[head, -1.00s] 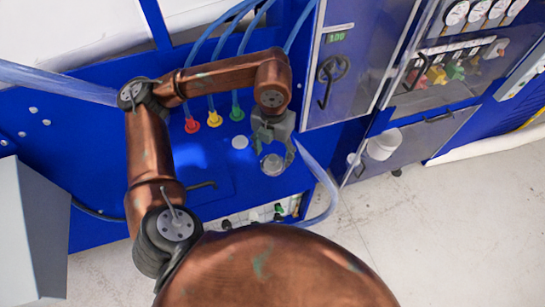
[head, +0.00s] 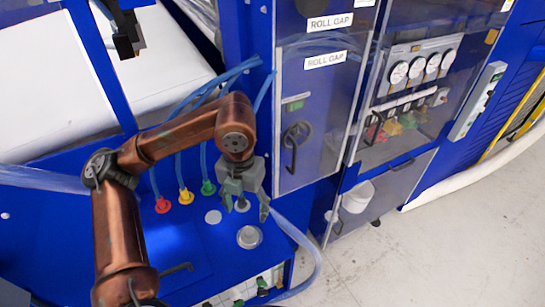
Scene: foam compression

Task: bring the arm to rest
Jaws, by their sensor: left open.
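My left arm (head: 112,230) is copper-brown and reaches in from the lower left, bending over the blue panel. My left gripper (head: 245,207) is grey, points down and has its fingers apart, with nothing held between them. It hangs above and just behind a round silver disc (head: 250,237) on the blue panel, apart from it in the picture. A small dark round piece shows between the fingers. My right gripper is not in view.
Red (head: 162,205), yellow (head: 186,196) and green (head: 208,187) hose fittings stand left of the gripper. A blue cabinet (head: 318,115) with a black handle stands close on the right. A clear hose (head: 300,240) curves past the panel edge. Grey floor (head: 420,255) is open at right.

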